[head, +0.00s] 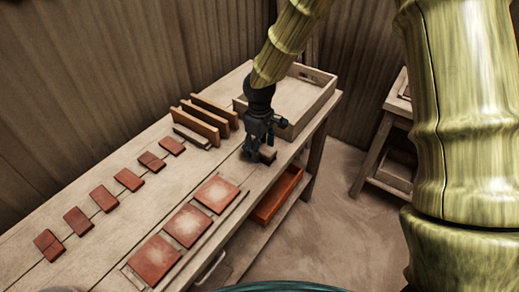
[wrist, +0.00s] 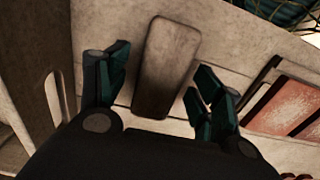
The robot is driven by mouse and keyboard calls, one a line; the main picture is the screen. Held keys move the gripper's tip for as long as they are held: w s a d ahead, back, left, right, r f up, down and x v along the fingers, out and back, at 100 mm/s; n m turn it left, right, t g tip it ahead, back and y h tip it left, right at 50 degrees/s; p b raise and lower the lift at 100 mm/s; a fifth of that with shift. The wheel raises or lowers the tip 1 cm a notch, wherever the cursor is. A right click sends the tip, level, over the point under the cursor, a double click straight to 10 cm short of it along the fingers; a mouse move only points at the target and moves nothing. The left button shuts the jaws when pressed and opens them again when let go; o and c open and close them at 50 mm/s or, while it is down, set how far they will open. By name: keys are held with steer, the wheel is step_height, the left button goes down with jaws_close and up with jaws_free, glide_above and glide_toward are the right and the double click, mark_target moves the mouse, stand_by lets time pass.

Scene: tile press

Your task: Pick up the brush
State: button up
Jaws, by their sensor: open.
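The brush, a plain brown wooden block with rounded corners (wrist: 168,62), lies on the bench between my fingers in the wrist view. Its bristles are not visible. In the head view it shows as a small brown block (head: 268,153) at my gripper, partly hidden by the fingers. My gripper (head: 259,152) points down at the bench near its front edge. Its dark green fingers (wrist: 160,78) are open, one on each side of the brush, with gaps between them and the wood. I cannot tell the exact height of the fingertips over the bench.
A shallow wooden tray (head: 312,107) stands just behind my gripper. Upright wooden boards (head: 201,122) stand to the left. Square red tiles (head: 217,194) and smaller red pieces (head: 129,180) lie along the bench (head: 95,230). An orange-red bin (head: 276,196) sits below.

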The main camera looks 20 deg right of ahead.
steer(key=shift+f, duration=0.55)
steer(key=c, duration=1.3)
steer(key=shift+o, duration=0.2)
steer(key=shift+r, duration=0.15)
step_height(320, 180, up, 2)
steer(key=shift+b, duration=0.3)
steer(key=shift+s+a+r+b, duration=0.1)
steer(key=shift+s+r+b, duration=0.2)
steer(key=shift+s+r, duration=0.25)
steer(key=s+a+r+b, duration=0.1)
steer(key=s+a, duration=0.3)
steer(key=s, duration=1)
steer(key=shift+s+r+b, duration=0.15)
steer(key=shift+r+b, duration=0.2)
steer(key=shift+b, duration=0.45)
steer(key=shift+a, duration=0.1)
